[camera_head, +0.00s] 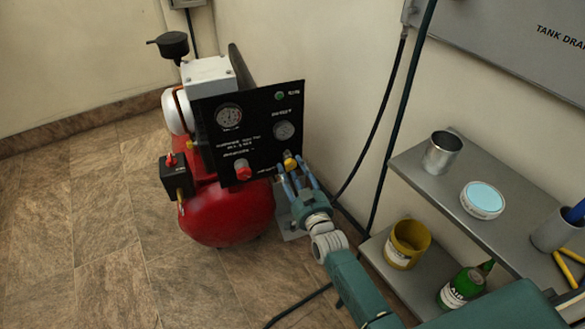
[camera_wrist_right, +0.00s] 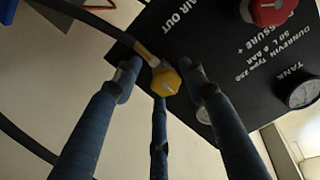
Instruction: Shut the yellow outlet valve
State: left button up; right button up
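The yellow outlet valve (camera_head: 290,163) is a small knob low on the black panel (camera_head: 255,120) of the red compressor. In the right wrist view the yellow valve (camera_wrist_right: 165,82) sits beside the "AIR OUT" lettering, with a metal fitting and a hose behind it. My right gripper (camera_head: 285,178) is at the valve from below. In the wrist view its blue fingers (camera_wrist_right: 160,85) are spread around the knob, with gaps visible; contact cannot be told. My left gripper is not in view.
A red knob (camera_head: 243,170) and gauges (camera_head: 229,116) are on the same panel. The red tank (camera_head: 228,215) stands below. Dark hoses run down the wall. To the right, a grey shelf (camera_head: 432,185) holds a metal cup (camera_head: 442,153) and a round tin (camera_head: 482,200). The left floor is clear.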

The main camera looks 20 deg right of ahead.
jog(key=shift+w+r, duration=0.1)
jog(key=shift+r, duration=0.15)
jog(key=s, duration=1.2)
jog(key=shift+d, duration=0.2)
jog(key=shift+f, duration=0.15)
